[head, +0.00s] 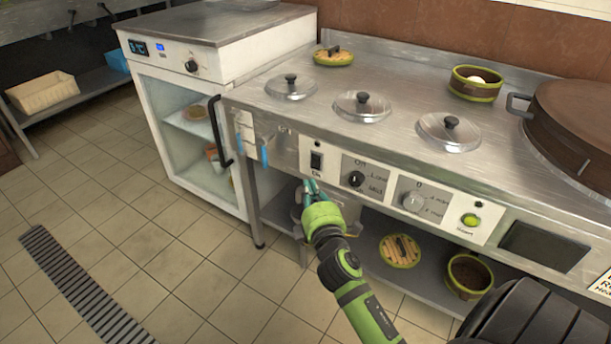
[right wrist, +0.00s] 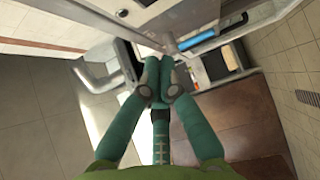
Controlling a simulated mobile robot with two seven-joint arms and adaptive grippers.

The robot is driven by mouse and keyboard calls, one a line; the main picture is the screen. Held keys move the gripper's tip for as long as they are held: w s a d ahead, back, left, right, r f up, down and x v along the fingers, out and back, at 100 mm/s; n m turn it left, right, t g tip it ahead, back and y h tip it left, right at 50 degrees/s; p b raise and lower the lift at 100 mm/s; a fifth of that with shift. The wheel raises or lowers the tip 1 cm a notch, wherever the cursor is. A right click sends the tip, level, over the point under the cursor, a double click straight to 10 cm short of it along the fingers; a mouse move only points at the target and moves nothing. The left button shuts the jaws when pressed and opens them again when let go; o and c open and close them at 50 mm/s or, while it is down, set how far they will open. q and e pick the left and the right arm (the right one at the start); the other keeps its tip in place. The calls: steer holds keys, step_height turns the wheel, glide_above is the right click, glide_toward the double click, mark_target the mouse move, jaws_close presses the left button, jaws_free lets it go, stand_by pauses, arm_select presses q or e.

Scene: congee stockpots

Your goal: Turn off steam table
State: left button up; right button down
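The steam table (head: 300,111) is a stainless counter with three round lidded wells. Its front panel carries a black rocker switch (head: 317,161) on a white plate, a black knob (head: 356,179), a grey dial (head: 413,202) and a green button (head: 470,219). My right gripper (head: 311,187) is just below the rocker switch, in front of the panel; contact cannot be told. In the right wrist view its teal fingers (right wrist: 163,80) come together with nothing seen between them. The switch cannot be made out there. My left gripper is not in view.
A white glass-front cabinet (head: 190,135) with a dark handle stands left of the steam table. A large brown lidded pot (head: 580,120) is at the right. A lower shelf holds a green-rimmed lid (head: 400,250) and pot (head: 468,275).

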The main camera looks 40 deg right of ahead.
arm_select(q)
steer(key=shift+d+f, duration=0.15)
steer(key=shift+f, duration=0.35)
arm_select(e)
steer(key=shift+r+v, duration=0.2)
steer(key=shift+v, duration=1.85)
